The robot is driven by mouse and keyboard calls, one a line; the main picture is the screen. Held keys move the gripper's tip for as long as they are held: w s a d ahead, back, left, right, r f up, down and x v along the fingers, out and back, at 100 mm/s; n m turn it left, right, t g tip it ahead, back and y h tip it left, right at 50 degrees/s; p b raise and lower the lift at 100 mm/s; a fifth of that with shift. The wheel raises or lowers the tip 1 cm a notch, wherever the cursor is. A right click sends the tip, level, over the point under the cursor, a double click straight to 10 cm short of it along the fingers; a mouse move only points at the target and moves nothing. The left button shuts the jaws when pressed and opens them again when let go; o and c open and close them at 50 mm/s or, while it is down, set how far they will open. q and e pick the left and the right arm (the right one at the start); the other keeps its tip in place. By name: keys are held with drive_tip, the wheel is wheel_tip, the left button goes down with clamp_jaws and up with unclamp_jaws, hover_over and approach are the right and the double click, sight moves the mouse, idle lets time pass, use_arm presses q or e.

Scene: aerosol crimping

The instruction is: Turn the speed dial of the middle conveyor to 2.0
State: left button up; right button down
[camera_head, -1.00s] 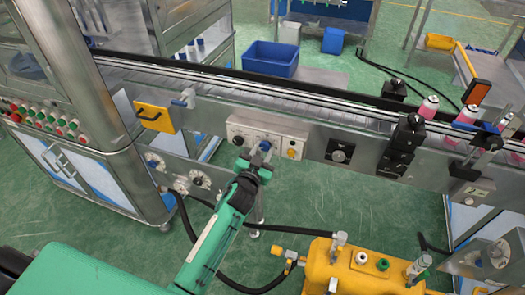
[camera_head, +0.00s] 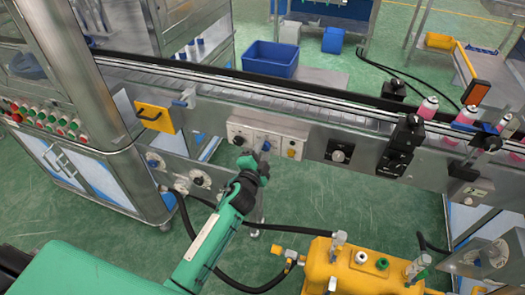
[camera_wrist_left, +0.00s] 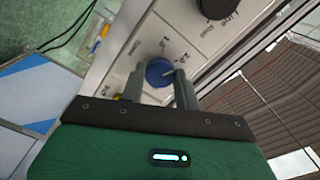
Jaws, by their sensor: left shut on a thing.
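The blue speed dial (camera_wrist_left: 159,72) sits on the pale control panel of the conveyor. My left gripper (camera_wrist_left: 159,88) is shut on the dial, with one grey finger on each side. In the head view my left gripper (camera_head: 263,157) reaches up to the panel (camera_head: 240,129) on the front of the conveyor (camera_head: 300,105) and mostly hides the dial. My right gripper is not in view.
A black knob (camera_wrist_left: 216,6) is near the dial on the same panel. A yellow handle plate (camera_head: 154,116) is left of the panel and a black dial box (camera_head: 340,152) right of it. A yellow tank (camera_head: 365,270) stands below at the right. Pink-banded cans (camera_head: 428,107) are on the belt.

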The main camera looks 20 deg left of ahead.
use_arm(q)
drive_tip(key=shift+m, duration=0.7)
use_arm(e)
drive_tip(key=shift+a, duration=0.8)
use_arm(q)
drive_tip(key=shift+f, duration=0.1)
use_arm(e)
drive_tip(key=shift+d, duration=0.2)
use_arm(q)
drive_tip(key=o, duration=1)
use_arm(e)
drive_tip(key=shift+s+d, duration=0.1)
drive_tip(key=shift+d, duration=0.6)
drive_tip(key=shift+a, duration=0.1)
use_arm(q)
drive_tip(key=shift+s, duration=0.35)
drive_tip(key=s+b, duration=0.2)
drive_tip(key=s, duration=1.1)
drive_tip(key=shift+a, duration=0.2)
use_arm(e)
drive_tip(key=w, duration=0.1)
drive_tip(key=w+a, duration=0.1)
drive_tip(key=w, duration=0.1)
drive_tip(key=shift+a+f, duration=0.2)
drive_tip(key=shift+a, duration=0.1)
